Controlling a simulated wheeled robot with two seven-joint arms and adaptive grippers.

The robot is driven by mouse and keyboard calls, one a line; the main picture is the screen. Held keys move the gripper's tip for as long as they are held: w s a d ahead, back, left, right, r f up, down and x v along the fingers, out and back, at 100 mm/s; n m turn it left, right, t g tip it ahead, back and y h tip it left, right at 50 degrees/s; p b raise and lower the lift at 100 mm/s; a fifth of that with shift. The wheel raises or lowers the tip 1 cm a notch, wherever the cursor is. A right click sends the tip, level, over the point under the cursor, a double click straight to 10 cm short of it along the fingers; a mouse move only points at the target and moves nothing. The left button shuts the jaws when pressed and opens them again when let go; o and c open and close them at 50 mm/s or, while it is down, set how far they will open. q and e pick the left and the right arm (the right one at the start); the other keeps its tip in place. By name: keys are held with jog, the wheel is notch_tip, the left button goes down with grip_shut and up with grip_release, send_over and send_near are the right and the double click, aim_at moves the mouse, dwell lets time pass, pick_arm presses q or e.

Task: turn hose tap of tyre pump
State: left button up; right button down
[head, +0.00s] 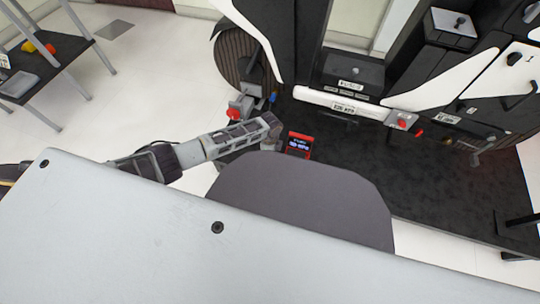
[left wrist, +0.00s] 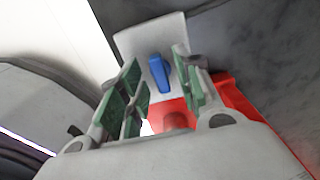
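The tyre pump (head: 298,145) is a red box with a lit display, standing on the dark platform in the head view. Its red body (left wrist: 235,92) also shows in the left wrist view. There, the hose tap (left wrist: 160,73) is a blue lever on a light grey plate. My left gripper (head: 275,127) is beside the pump in the head view. In the left wrist view my left gripper (left wrist: 157,90) is open, its green-padded fingers on either side of the blue lever with gaps visible. I cannot tell their depth relative to it. My right gripper is not in view.
A dark chassis with white panels stands over the black platform (head: 440,185). A wheel (head: 237,55) and a red knob (head: 233,113) are near my left arm. Another red knob (head: 403,123) is at right. A side table (head: 45,90) stands far left, with open floor between.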

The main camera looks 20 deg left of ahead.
pick_arm(q)
jog(key=shift+c, duration=0.4)
grip_shut()
